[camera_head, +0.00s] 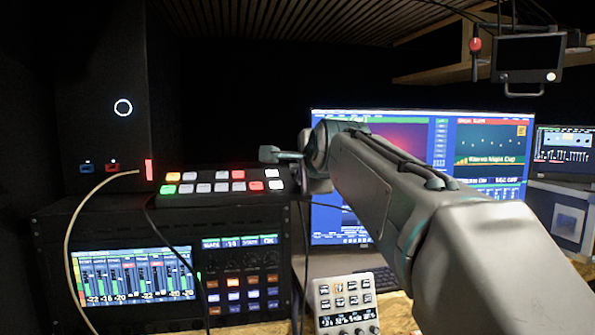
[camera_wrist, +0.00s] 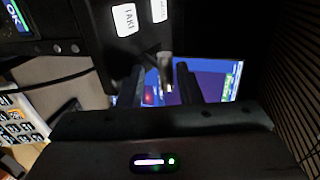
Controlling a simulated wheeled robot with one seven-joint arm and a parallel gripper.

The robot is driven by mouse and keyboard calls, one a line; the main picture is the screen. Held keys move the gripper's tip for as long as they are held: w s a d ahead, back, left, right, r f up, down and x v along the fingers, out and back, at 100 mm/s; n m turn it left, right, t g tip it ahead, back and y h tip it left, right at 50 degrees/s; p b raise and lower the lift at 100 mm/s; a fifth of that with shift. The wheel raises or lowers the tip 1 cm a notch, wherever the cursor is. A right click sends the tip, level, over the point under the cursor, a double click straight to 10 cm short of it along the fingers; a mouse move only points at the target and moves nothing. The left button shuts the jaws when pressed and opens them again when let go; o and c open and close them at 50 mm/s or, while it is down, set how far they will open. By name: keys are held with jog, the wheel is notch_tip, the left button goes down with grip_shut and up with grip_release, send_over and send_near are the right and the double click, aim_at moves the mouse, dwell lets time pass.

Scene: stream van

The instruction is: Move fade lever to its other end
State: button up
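The switcher panel (camera_head: 205,201) with lit coloured buttons sits on top of the rack at the left centre. In the wrist view, its dark face (camera_wrist: 98,40) shows at the top with white buttons. A small grey metallic post, which looks like the fade lever (camera_wrist: 165,68), stands between my two fingers in the wrist view. My gripper (camera_wrist: 162,85) is open around it, with a visible gap on each side. I cannot make out the lever there.
The rack (camera_head: 50,240) with a meter screen stands below the panel. A large monitor (camera_head: 330,125) is behind my arm. A small keypad controller (camera_head: 345,302) lies on the desk. Loose cables (camera_head: 70,230) hang in front of the rack. A small screen (camera_head: 528,58) hangs at upper right.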

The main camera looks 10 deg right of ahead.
jog(key=shift+w+f+p, duration=0.1)
jog(key=shift+f+p, duration=0.15)
jog(key=shift+p, duration=0.1)
